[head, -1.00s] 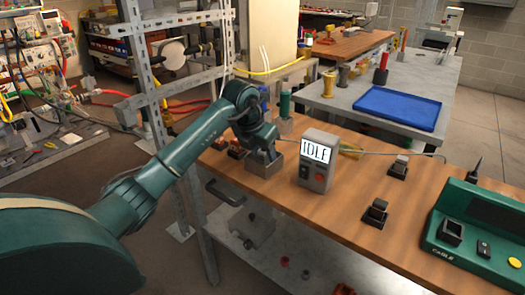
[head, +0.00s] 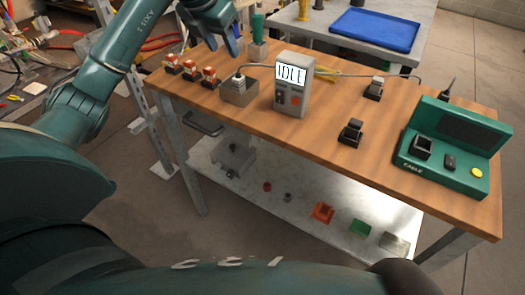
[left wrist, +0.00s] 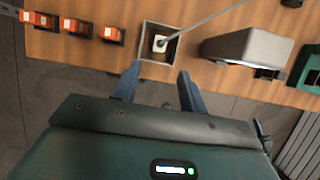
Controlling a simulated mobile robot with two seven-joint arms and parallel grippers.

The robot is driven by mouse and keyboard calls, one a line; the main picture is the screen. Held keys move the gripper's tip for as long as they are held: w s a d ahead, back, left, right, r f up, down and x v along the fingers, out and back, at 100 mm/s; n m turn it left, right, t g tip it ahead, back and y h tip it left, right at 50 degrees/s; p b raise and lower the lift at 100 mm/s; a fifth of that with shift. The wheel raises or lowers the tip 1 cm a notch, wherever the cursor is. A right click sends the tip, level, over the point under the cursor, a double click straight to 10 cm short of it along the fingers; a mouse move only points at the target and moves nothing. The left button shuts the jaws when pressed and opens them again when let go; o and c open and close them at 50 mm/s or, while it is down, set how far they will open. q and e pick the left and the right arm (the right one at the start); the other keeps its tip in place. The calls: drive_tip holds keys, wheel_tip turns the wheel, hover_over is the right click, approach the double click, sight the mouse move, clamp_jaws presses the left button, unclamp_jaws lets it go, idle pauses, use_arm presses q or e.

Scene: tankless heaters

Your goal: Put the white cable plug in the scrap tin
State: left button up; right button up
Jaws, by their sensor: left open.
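The white plug (left wrist: 160,43) sits inside an open square grey metal box (left wrist: 145,52), which looks like the scrap tin. In the head view the box (head: 240,95) stands near the table's front edge, with the plug's light top (head: 239,79) just showing. A grey cable runs from the plug to the right. My left gripper (head: 222,43) is open and empty, above and behind the box in the head view. In the left wrist view its two blue fingers (left wrist: 159,73) are apart, with nothing between them. My right gripper is not in view.
A grey meter reading IDLE (head: 293,85) stands right of the box. Several orange-and-white blocks (head: 190,70) are to its left. A green cable tester (head: 447,150) is at the right end. A blue tray (head: 377,30) lies on the back table.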

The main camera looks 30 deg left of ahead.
use_arm(q)
drive_tip(key=s+d+f+m+h, duration=0.1)
drive_tip(key=d+f+h, duration=0.1)
drive_tip(key=d, duration=0.3)
drive_tip(key=s+d+f+m+g+h, duration=0.1)
drive_tip(key=d+f+h, duration=0.2)
drive_tip(key=d, duration=0.3)
drive_tip(key=d+f+h, duration=0.2)
drive_tip(key=d+f, duration=0.1)
drive_tip(key=d, duration=0.2)
drive_tip(key=shift+s+d+f+m+g+h, duration=0.1)
drive_tip(key=shift+s+d+m+g+h, duration=0.1)
drive_tip(key=shift+s+m+g+h, duration=0.15)
drive_tip(key=s+d+r+n+t+h, duration=0.2)
drive_tip(key=s+d+n+t+h, duration=0.5)
drive_tip(key=d+n+h, duration=0.45)
drive_tip(key=s+a+f+n+t+y, duration=0.1)
drive_tip(key=a+f+n+t+y, duration=0.25)
drive_tip(key=f+n+y, duration=0.5)
drive_tip(key=s+a+f+n+t+y, duration=0.25)
drive_tip(key=n+t+y, duration=0.2)
drive_tip(key=n, duration=0.75)
drive_tip(key=s+d+f+n+g+y, duration=0.1)
drive_tip(key=s+f+n+g+y, duration=0.1)
drive_tip(key=s+f+n+g, duration=0.3)
drive_tip(key=s+f+g, duration=0.1)
drive_tip(key=s+f, duration=0.2)
drive_tip(key=f, duration=0.3)
drive_tip(key=shift+s+d, duration=0.15)
drive_tip(key=shift+d, duration=0.15)
